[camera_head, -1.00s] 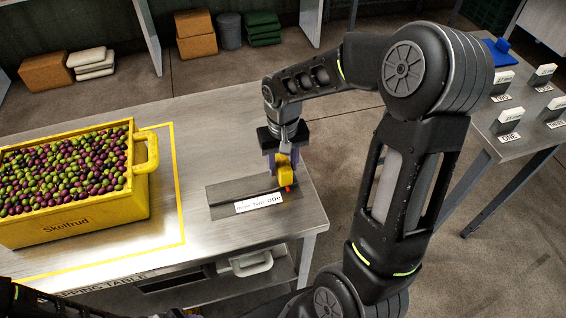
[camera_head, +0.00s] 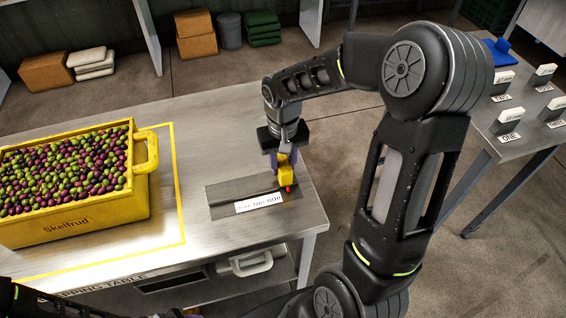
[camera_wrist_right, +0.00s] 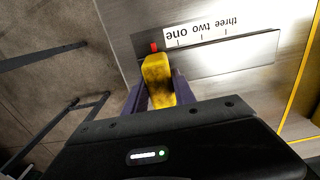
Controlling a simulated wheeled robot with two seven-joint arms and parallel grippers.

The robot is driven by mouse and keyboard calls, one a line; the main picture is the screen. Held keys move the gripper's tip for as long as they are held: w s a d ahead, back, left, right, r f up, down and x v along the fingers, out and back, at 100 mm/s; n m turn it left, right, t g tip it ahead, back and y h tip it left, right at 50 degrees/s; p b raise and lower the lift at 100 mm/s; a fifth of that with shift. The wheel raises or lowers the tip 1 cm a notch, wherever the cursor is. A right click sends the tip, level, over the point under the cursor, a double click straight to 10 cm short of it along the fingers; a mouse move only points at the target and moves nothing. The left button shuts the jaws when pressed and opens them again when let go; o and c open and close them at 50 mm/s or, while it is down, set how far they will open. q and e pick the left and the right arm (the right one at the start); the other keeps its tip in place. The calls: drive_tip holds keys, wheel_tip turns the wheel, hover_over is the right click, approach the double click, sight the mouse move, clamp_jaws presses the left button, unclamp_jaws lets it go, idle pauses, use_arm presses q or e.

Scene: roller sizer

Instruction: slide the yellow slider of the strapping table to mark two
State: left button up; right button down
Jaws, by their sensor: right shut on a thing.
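The yellow slider (camera_head: 286,173) stands on the dark track plate (camera_head: 225,194) near the right end of the strapping table (camera_head: 215,125). My right gripper (camera_head: 283,160) comes down from above and is shut on the slider. In the right wrist view the yellow slider (camera_wrist_right: 157,80) sits between the fingers of the gripper (camera_wrist_right: 155,92). Its red pointer (camera_wrist_right: 154,47) is at the "one" end of the white label (camera_wrist_right: 212,30), which reads one, two, three. My left gripper is not in view; only a dark bit of arm shows at the lower left.
A yellow crate of olives (camera_head: 75,225) stands on the table's left, inside a yellow line. Bare metal lies between it and the track. A second table (camera_head: 530,120) with labelled blocks is at the right. A white-handled item (camera_head: 252,263) is on the lower shelf.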

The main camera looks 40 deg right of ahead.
idle(0.5)
drive_tip(key=a, duration=0.2)
drive_tip(key=w+a+b, duration=0.1)
drive_tip(key=a, duration=0.1)
drive_tip(key=w+a, duration=0.1)
drive_tip(key=a, duration=0.2)
drive_tip(key=shift+w+b, duration=0.25)
drive_tip(key=shift+b, duration=0.15)
drive_tip(key=shift+w+a, duration=0.1)
drive_tip(key=shift+a, duration=0.25)
drive_tip(key=c, duration=1)
unclamp_jaws()
drive_tip(key=shift+r, duration=0.1)
